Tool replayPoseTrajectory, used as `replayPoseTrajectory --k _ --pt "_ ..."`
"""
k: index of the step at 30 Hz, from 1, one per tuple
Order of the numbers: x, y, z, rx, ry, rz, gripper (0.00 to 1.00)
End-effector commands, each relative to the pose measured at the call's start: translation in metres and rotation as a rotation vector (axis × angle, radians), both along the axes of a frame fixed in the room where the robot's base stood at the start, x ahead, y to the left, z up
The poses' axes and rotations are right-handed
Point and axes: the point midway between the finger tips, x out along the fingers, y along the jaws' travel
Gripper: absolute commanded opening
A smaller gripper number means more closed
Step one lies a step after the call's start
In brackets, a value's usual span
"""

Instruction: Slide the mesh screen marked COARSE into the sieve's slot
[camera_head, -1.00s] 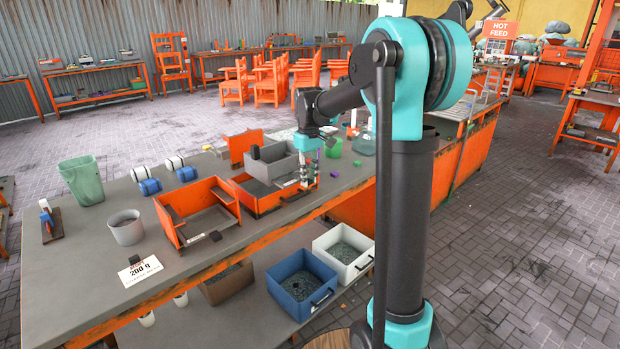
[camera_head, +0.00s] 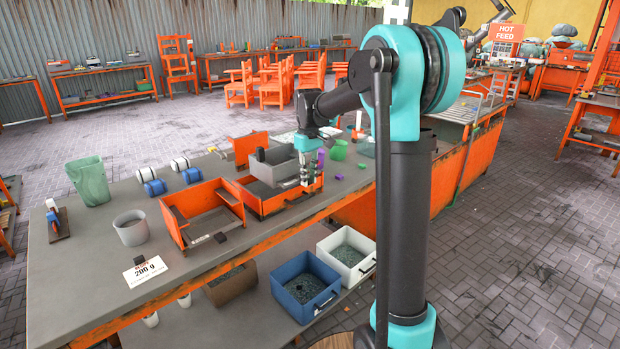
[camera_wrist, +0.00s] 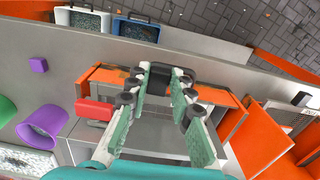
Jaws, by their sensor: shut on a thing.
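My gripper (camera_head: 309,178) is over the front edge of an orange frame (camera_head: 262,207) that has a grey bin (camera_head: 274,165) in it. In the wrist view, my gripper (camera_wrist: 160,84) has its fingertips on either side of a black block (camera_wrist: 158,77), like a handle, at the frame's front edge (camera_wrist: 106,77). What is attached to the block is mostly hidden, and no COARSE mark is readable. A second orange frame (camera_head: 168,222) stands to the left, with a black handle (camera_head: 220,237) at its front; mesh (camera_wrist: 284,116) shows there in the wrist view.
A grey cup (camera_head: 131,228), a green bin (camera_head: 90,181) and a 200 g card (camera_head: 145,270) are on the left of the table. A purple cup (camera_wrist: 44,122) and a purple cube (camera_wrist: 38,65) lie beside the frame. Blue (camera_head: 304,287) and white (camera_head: 347,255) bins sit below.

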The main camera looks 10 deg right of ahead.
Motion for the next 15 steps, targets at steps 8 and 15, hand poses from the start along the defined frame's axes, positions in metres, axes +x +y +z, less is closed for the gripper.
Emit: replayPoseTrajectory --k 8,15 --pt "0.0053 0.0039 0.0 0.0 0.0 0.001 0.0" --pt "0.0098 0.0071 -0.0001 0.0 0.0 0.001 0.0"
